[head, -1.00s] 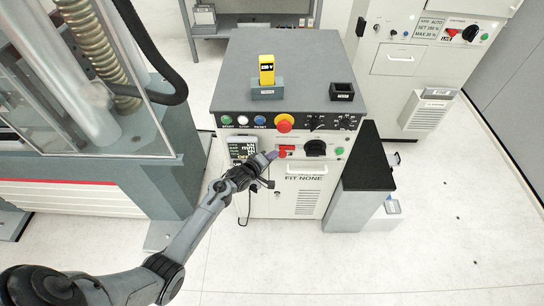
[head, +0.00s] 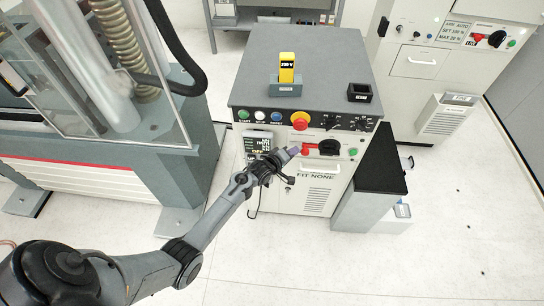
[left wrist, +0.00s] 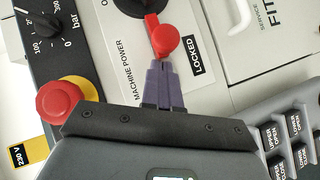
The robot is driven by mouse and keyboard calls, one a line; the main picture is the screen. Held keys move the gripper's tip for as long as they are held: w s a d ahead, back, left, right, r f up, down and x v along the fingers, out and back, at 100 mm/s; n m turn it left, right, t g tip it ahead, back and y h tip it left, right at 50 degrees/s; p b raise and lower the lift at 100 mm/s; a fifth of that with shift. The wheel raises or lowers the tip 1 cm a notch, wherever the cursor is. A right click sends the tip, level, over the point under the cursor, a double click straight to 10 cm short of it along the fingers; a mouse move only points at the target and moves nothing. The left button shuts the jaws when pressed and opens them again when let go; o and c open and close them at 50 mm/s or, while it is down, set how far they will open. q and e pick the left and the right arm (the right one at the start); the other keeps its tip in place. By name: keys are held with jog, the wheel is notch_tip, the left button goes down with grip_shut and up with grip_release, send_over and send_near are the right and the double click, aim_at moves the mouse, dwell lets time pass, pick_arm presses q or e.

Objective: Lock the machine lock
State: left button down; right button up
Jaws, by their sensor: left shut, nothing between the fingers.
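The machine lock is a red lever with a round red knob (left wrist: 163,38), in the left wrist view at the top middle. Its knob lies beside the black LOCKED label (left wrist: 197,55). In the head view the red lock (head: 306,149) sits on the cabinet's front panel, left of a black rotary switch (head: 329,147). My left gripper (head: 293,151) is shut and empty, its fingertips at the knob's near side. In the left wrist view its purple fingers (left wrist: 164,68) are together just below the knob; I cannot tell if they touch it. My right gripper is not in view.
A red emergency stop on a yellow base (head: 300,119) sits above the lock. A yellow 230 V piece (head: 287,68) and a small black holder (head: 360,92) stand on the cabinet top (head: 325,65). A glass-fronted test machine (head: 110,130) stands left. Floor at right is clear.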

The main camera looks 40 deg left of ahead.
pick_arm(q)
jog(key=a+p+v, duration=0.1)
jog(key=p+v, duration=0.1)
jog(key=v, duration=0.9)
jog(key=shift+s+a+r+p, duration=0.25)
jog(key=shift+s+a+p, duration=0.05)
jog(key=shift+p, duration=0.1)
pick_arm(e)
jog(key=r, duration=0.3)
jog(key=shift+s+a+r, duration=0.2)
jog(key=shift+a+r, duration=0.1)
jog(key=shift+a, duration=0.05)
